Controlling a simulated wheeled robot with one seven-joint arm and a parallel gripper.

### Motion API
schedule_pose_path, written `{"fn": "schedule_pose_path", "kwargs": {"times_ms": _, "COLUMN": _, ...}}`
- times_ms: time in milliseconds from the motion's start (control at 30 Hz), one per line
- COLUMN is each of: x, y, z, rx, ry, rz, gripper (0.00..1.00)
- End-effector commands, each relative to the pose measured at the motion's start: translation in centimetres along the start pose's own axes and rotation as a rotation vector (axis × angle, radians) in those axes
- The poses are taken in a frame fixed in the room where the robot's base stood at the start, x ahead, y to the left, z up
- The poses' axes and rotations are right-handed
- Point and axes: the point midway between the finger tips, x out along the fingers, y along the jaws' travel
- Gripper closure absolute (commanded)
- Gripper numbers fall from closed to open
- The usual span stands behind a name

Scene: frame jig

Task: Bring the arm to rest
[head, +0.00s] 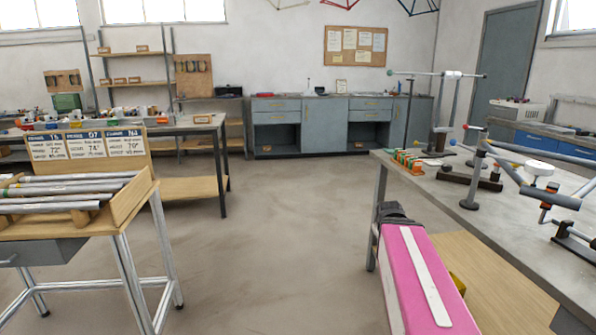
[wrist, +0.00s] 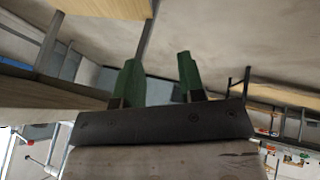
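My gripper (wrist: 157,64) shows in the wrist view with its two green fingers spread apart. Nothing is between the fingers; grey floor shows beyond them. The dark gripper body lies across the lower part of that view. In the head view a pink arm link of mine with a white stripe reaches in from the bottom right, beside the right bench (head: 520,235). It ends in a dark part near the bench's left end. The fingers cannot be made out in the head view.
On the right bench stand a frame jig (head: 476,165) with posts and tubes, and an orange-and-green block rack (head: 407,161). A tube rack with cards (head: 88,145) is on the left stand. Grey cabinets (head: 325,122) line the back wall. The middle floor (head: 270,230) is clear.

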Motion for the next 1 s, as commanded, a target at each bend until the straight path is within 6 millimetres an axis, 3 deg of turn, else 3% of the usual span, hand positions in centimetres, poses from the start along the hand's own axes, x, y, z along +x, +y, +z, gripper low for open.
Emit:
{"fn": "schedule_pose_path", "kwargs": {"times_ms": 33, "x": 1.1, "y": -2.3, "z": 1.0, "rx": 0.025, "ry": -0.042, "rz": -0.042, "gripper": 0.64}}
{"fn": "schedule_pose_path", "kwargs": {"times_ms": 300, "x": 4.7, "y": -12.5, "z": 6.9, "rx": 0.173, "ry": -0.287, "rz": -0.208, "gripper": 0.64}}
{"fn": "schedule_pose_path", "kwargs": {"times_ms": 500, "x": 5.6, "y": -17.3, "z": 10.3, "rx": 0.241, "ry": -0.428, "rz": -0.267, "gripper": 0.64}}
{"fn": "schedule_pose_path", "kwargs": {"times_ms": 700, "x": 5.8, "y": -18.8, "z": 11.4, "rx": 0.266, "ry": -0.478, "rz": -0.281, "gripper": 0.64}}
{"fn": "schedule_pose_path", "kwargs": {"times_ms": 1000, "x": 5.8, "y": -18.7, "z": 11.4, "rx": 0.266, "ry": -0.477, "rz": -0.281, "gripper": 0.64}}
